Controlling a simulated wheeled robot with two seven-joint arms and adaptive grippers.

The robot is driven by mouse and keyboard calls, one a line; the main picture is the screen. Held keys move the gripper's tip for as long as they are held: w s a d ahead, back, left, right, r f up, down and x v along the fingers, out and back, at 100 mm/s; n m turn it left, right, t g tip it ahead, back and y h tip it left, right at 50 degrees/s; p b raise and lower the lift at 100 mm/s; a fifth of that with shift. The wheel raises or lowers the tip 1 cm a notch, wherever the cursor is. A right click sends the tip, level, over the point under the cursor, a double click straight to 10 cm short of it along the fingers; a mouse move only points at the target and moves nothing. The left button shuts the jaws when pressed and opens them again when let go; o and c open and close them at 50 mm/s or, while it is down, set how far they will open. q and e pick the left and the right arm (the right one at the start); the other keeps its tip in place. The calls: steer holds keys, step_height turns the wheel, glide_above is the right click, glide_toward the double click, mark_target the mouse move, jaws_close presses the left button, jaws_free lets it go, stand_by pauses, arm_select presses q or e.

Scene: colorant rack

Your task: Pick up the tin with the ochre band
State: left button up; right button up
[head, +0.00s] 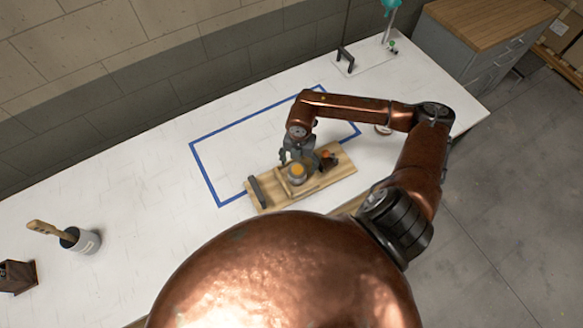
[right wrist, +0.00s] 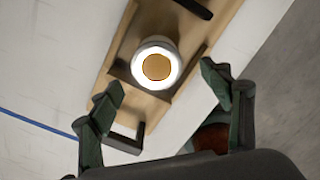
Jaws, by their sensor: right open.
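The tin with the ochre band (head: 297,174) stands in the wooden rack (head: 335,178). In the right wrist view the tin (right wrist: 157,66) shows from above as a white ring around an ochre disc. My right gripper (head: 296,157) is at the tin in the head view, partly overlapping the rack. In the right wrist view my right gripper (right wrist: 163,88) is open, with its fingertips apart on either side of the line to the tin and nothing between them. The tin's sides are mostly hidden there. My left gripper is out of view.
Dark bars stand at the rack's ends (head: 257,190). A grey pot with a wooden-handled tool (head: 80,240) and a brown box (head: 17,277) stand at left. The table between is clear.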

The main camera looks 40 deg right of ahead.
mark_target(297, 169)
step_height(297, 169, down, 2)
steer(key=shift+w+a+f+p, duration=0.1)
steer(key=shift+f+p, duration=0.15)
steer(key=shift+p, duration=0.05)
steer(key=shift+f, duration=0.35)
steer(key=f, duration=0.2)
steer(key=f+p, duration=0.1)
steer(key=shift+w+f+p, duration=0.2)
steer(key=shift+f+p, duration=0.1)
steer(key=shift+f, duration=0.05)
steer(key=shift+s+f, duration=0.1)
steer(key=shift+f, duration=0.25)
steer(key=c, duration=0.7)
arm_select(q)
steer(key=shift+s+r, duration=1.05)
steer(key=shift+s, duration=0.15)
arm_select(e)
steer(key=c, duration=0.7)
steer(key=shift+o, duration=0.2)
steer(key=shift+r, duration=0.1)
